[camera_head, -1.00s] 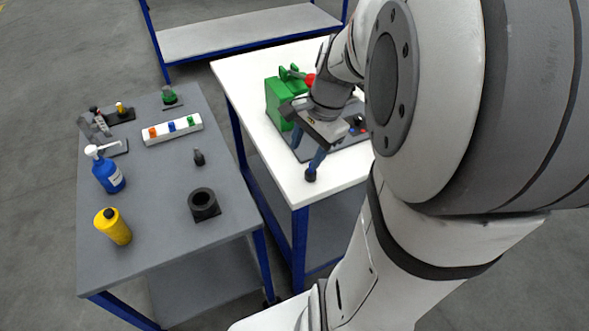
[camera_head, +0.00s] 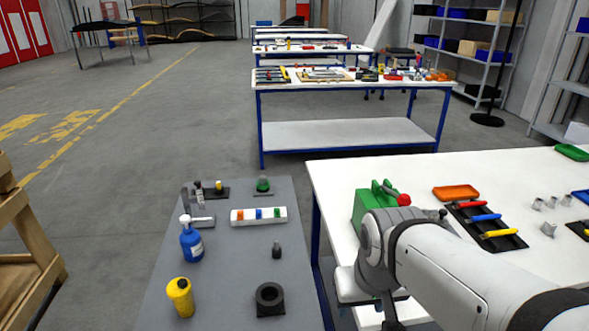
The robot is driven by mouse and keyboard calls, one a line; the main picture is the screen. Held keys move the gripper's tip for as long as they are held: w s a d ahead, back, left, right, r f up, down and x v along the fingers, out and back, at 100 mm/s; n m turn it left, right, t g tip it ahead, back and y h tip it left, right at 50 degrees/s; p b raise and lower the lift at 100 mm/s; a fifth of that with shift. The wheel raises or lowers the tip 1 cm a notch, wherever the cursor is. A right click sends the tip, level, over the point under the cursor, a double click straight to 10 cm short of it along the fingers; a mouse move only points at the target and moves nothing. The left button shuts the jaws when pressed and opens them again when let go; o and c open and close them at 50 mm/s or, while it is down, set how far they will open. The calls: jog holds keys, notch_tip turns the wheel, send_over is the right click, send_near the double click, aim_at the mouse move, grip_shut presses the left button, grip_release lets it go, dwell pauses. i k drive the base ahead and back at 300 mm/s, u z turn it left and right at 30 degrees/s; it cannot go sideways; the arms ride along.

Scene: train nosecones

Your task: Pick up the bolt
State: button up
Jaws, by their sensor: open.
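No object is clearly recognisable as the bolt. A small dark upright piece (camera_head: 277,251) stands on the grey table (camera_head: 225,300), but it is too small to identify. Small grey metal pieces (camera_head: 548,229) lie on the white table at the right and are also unclear. My gripper (camera_head: 390,314) is at the bottom edge, in front of the white table's near left part. It is partly cut off and partly hidden by my arm. It is open, and no held object shows.
The grey table also holds a yellow bottle (camera_head: 180,297), a blue spray bottle (camera_head: 191,242), a black ring block (camera_head: 269,299) and a white block with coloured pieces (camera_head: 258,216). A green machine (camera_head: 368,207) and tool tray (camera_head: 487,228) occupy the white table (camera_head: 335,178).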

aim_at(276, 252)
jog(key=z, duration=0.05)
jog(key=k, duration=1.25)
jog(key=u, duration=0.55)
jog(key=i, duration=1.65)
jog(key=z, duration=0.45)
